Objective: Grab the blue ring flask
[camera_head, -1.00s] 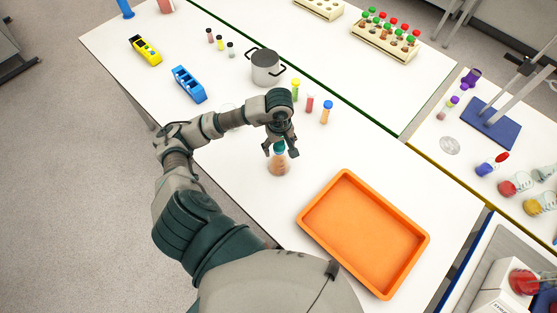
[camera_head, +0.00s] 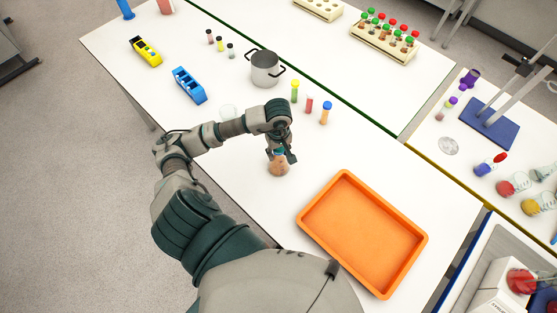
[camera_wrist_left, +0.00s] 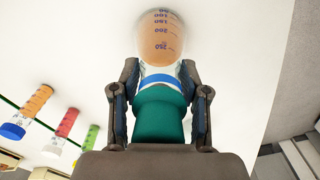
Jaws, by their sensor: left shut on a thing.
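The blue ring flask (camera_head: 278,168) stands on the white table left of the orange tray, with orange-brown liquid inside. In the left wrist view the flask (camera_wrist_left: 160,40) shows volume marks, a blue ring on its neck and a green stopper. My left gripper (camera_head: 281,156) is above the flask and shut on its neck. In the left wrist view the fingers of the left gripper (camera_wrist_left: 159,92) lie on both sides of the neck and stopper. The flask appears upright on the table. My right gripper is not in view.
An orange tray (camera_head: 421,237) lies to the right. Several capped vials (camera_head: 310,104), a metal pot (camera_head: 265,70), a blue rack (camera_head: 189,85) and a yellow rack (camera_head: 146,51) stand farther back. The table around the flask is clear.

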